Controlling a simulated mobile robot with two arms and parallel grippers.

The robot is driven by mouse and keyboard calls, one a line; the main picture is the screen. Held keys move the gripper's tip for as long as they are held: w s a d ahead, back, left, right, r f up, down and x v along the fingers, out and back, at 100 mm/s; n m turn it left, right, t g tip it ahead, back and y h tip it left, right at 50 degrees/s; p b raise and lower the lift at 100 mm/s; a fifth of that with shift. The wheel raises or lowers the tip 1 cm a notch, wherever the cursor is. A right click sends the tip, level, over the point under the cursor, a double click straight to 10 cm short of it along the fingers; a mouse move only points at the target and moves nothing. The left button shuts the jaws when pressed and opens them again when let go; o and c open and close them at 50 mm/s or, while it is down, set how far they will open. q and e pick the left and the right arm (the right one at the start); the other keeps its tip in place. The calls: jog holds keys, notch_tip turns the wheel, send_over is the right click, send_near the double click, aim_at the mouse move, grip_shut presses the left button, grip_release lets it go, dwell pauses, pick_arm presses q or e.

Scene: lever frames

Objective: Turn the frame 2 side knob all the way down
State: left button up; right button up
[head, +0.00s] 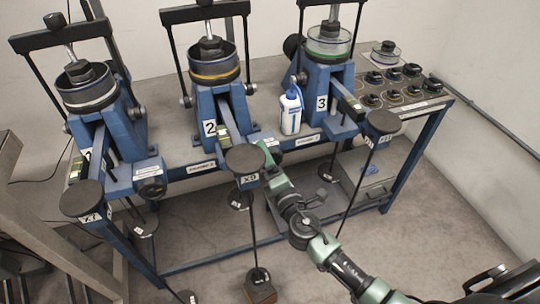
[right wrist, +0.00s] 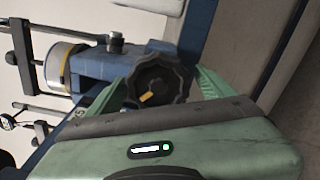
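Frame 2 (head: 236,112) is the blue lever frame in the middle, with a yellow-ringed cup on top. My right gripper (head: 264,155) is at its side and hides its side knob in the head view. In the right wrist view the side knob (right wrist: 165,75) is black and scalloped, with an orange mark toward its lower left edge. My right gripper's green fingers (right wrist: 164,86) are wide apart, one on each side of the knob. Whether they touch it is unclear. My left gripper is in neither view.
Frame 1 (head: 120,130) stands left and frame 3 (head: 318,92) right on the same bench. A white-and-blue bottle (head: 290,112) stands between frames 2 and 3. A black weight pad (head: 244,158) hangs just left of my gripper. A knob panel (head: 395,88) is at the right.

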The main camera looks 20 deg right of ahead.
jog(key=s, duration=0.6)
jog(key=shift+d+r+b, duration=0.1)
jog(key=shift+d+b, duration=0.1)
jog(key=shift+b, duration=0.2)
